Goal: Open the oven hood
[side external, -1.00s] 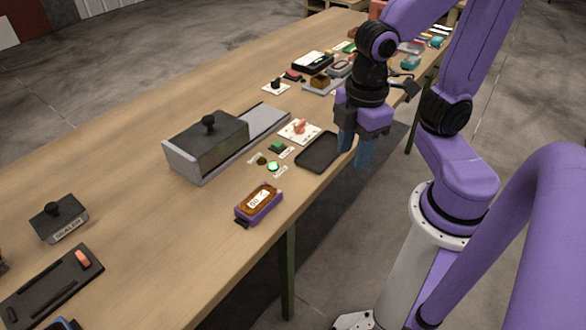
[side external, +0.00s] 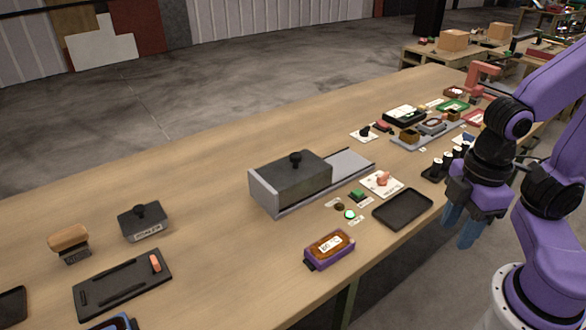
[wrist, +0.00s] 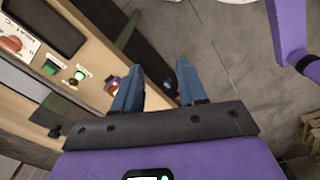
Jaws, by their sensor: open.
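The oven hood (side external: 290,181) is a dark grey box cover with a black knob (side external: 295,159) on top. It sits down over the near-left end of a grey conveyor (side external: 349,164) in the side view. My gripper (side external: 462,228) hangs fingers-down off the table's front edge, to the right of the black tray and well away from the hood. Its blue fingers (wrist: 160,85) are apart with nothing between them in the wrist view. I cannot make out the hood clearly in the wrist view.
A black tray (side external: 403,209), a green button (side external: 350,214) and a purple-cased meter (side external: 329,248) lie between the hood and the table's front edge. A small dark block with a knob (side external: 143,222) stands to the left. Bare table (side external: 215,200) surrounds the hood's left side.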

